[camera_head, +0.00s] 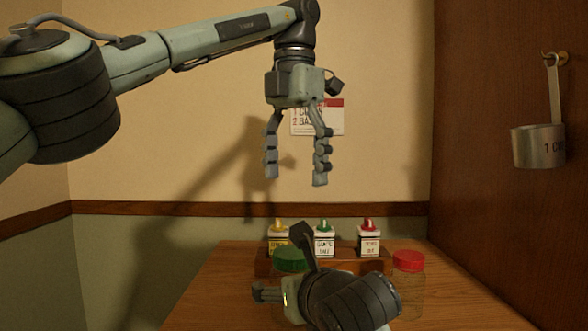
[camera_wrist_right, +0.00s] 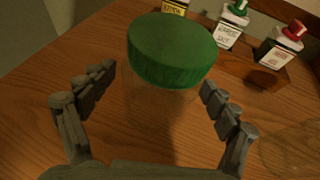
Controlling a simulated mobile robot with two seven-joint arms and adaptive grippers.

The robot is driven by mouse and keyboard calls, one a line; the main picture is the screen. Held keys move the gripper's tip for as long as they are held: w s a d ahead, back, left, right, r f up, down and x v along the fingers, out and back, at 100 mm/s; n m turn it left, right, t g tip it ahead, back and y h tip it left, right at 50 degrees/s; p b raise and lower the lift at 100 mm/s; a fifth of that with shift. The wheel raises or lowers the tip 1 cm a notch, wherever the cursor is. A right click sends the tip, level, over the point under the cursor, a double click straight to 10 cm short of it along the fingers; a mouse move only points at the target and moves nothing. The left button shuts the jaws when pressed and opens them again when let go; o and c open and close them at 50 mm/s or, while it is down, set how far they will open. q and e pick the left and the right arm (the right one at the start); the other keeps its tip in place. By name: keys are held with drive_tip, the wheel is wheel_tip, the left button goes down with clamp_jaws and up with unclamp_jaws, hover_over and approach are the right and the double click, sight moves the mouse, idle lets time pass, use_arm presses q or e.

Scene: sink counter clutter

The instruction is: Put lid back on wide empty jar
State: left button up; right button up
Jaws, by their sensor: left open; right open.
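A wide clear jar (camera_wrist_right: 150,105) stands on the wooden counter and looks empty. A green lid (camera_wrist_right: 172,50) sits at its top; I cannot tell whether it is seated fully. The green lid also shows in the head view (camera_head: 289,260), partly hidden behind my right gripper. My right gripper (camera_wrist_right: 159,78) is open, with one finger on each side of the jar below the lid, and no clear contact shows. My left gripper (camera_head: 296,181) is open and empty, fingers pointing down, high above the counter in front of the wall.
A second clear jar (camera_head: 408,295) with a red lid (camera_head: 408,261) stands at the right. Behind, a wooden rack (camera_head: 375,265) holds three small labelled bottles with yellow, green and red caps. A metal measuring cup (camera_head: 538,147) hangs on the right wooden panel.

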drive_tip(key=v, duration=1.1)
drive_tip(key=shift+s+d, duration=0.15)
drive_tip(key=shift+s, duration=0.1)
